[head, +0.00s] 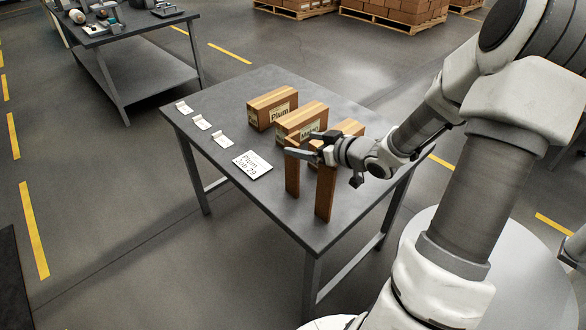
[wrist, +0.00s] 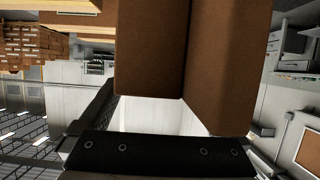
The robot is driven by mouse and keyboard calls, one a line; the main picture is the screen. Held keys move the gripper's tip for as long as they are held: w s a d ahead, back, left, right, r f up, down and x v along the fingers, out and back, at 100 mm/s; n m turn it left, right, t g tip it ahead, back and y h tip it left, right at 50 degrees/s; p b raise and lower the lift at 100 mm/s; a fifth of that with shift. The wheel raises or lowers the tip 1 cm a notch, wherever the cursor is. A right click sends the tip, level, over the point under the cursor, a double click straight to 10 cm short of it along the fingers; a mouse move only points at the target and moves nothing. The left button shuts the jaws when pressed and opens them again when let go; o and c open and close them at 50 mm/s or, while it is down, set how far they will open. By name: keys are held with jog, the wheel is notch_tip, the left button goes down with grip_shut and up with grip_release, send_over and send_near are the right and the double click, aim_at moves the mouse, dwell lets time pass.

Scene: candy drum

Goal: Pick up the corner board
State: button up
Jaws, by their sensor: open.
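Two brown upright strips stand near the front of the grey table (head: 262,205) in the head view: a left one (head: 292,180) and a taller-looking right one (head: 325,195). They look like the corner board, but I cannot tell whether they are one piece or two. My gripper (head: 298,149) is open at their upper ends and hides part of them. In the wrist view, two brown faces of the corner board (wrist: 150,50) meet at a vertical edge close in front of my gripper. I cannot tell whether the fingers touch it.
Cartons with wooden-looking tops, one labelled Plum (head: 283,113), stand behind my gripper. A white card reading Plum Job 29 (head: 252,165) and several small white cards (head: 201,122) lie along the left side. Another table (head: 130,50) stands at the back left.

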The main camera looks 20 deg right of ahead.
jog(key=b+x, duration=0.1)
jog(key=x, duration=0.3)
jog(key=shift+w+d, duration=0.1)
jog(key=shift+w, duration=0.1)
grip_shut()
